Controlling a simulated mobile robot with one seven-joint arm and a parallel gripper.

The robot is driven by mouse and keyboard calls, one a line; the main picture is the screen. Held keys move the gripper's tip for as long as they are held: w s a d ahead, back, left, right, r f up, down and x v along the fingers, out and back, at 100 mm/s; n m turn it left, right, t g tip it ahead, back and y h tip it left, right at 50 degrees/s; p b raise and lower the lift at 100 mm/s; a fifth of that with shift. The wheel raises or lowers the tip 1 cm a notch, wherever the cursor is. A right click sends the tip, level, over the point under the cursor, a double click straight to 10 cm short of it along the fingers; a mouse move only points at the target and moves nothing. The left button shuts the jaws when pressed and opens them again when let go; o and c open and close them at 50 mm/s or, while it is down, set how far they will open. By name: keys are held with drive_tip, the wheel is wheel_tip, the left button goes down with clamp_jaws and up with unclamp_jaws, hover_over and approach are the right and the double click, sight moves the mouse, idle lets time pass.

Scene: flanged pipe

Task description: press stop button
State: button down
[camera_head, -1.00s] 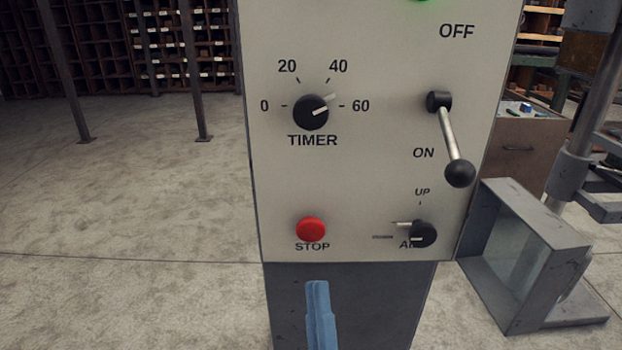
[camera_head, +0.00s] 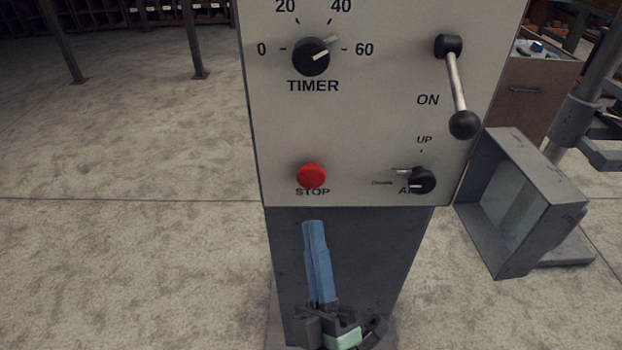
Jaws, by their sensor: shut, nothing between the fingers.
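The red round STOP button (camera_head: 311,176) sits low on the left of the pale control panel (camera_head: 370,130), above its STOP label. My gripper (camera_head: 313,224) is below the panel's lower edge, in front of the dark pedestal. Its blue fingers are together and point upward, with nothing between them. The fingertips appear below the button in the picture and apart from it. How far they are from the panel in depth is hard to tell.
A black TIMER knob (camera_head: 312,56) is above the button. A lever with a black ball (camera_head: 463,125) points down toward ON, and a small black selector knob (camera_head: 421,180) is at lower right. A grey open box frame (camera_head: 522,205) stands right. Floor is clear at left.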

sight(311, 172)
drive_tip(key=w+b, duration=0.2)
drive_tip(key=w, duration=0.4)
drive_tip(key=shift+w, duration=0.2)
idle(1.9)
drive_tip(key=shift+w+b, duration=0.3)
drive_tip(key=shift+b, duration=0.05)
drive_tip(key=shift+w+b, duration=0.35)
drive_tip(key=shift+w, duration=0.25)
idle(0.6)
drive_tip(key=shift+s, duration=1.05)
drive_tip(key=shift+s, duration=0.1)
